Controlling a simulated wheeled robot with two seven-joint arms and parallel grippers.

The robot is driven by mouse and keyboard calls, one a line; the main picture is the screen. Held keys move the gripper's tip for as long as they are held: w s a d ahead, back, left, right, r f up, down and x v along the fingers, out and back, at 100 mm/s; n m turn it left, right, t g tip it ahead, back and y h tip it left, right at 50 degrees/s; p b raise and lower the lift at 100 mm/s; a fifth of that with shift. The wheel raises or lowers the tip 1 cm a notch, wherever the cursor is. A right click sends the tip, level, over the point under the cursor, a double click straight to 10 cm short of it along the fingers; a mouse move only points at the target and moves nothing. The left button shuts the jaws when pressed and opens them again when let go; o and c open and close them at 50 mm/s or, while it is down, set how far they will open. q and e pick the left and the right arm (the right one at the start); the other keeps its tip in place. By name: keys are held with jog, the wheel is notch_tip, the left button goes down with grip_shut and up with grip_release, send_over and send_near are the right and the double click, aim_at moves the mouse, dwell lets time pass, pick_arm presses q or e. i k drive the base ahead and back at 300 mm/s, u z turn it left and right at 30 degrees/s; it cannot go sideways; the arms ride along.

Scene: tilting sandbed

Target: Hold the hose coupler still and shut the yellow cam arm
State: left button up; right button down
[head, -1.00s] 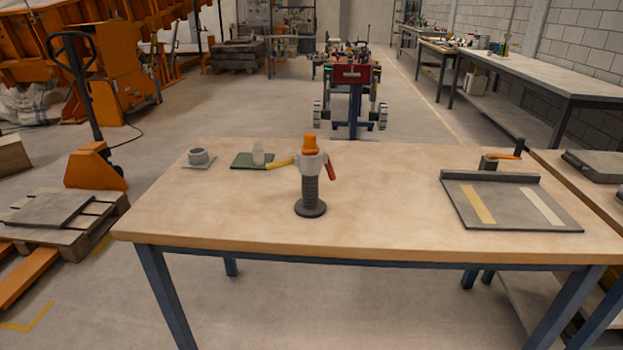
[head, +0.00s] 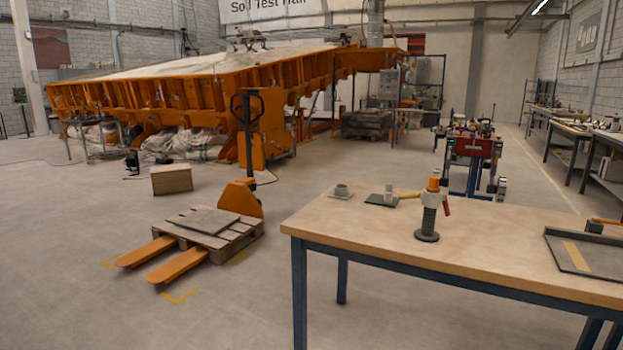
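The hose coupler (head: 433,196) stands upright on the wooden table, with an orange top, a pale collar and a dark ribbed hose (head: 428,219) on a round dark base. The yellow cam arm (head: 410,195) sticks out from the collar to the left, roughly level. A red cam arm (head: 446,207) hangs down along the collar's right side. Neither of my grippers shows in the head view, and nothing touches the coupler.
The table (head: 340,222) also bears a grey cup (head: 341,191), a green mat (head: 381,200) and a dark tray (head: 585,252). A pallet jack (head: 240,196) with a loaded pallet stands left of the table. Open floor lies in front.

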aim_at(415, 196)
jog(key=z, duration=1.15)
jog(key=i, duration=1.2)
jog(key=u, duration=0.1)
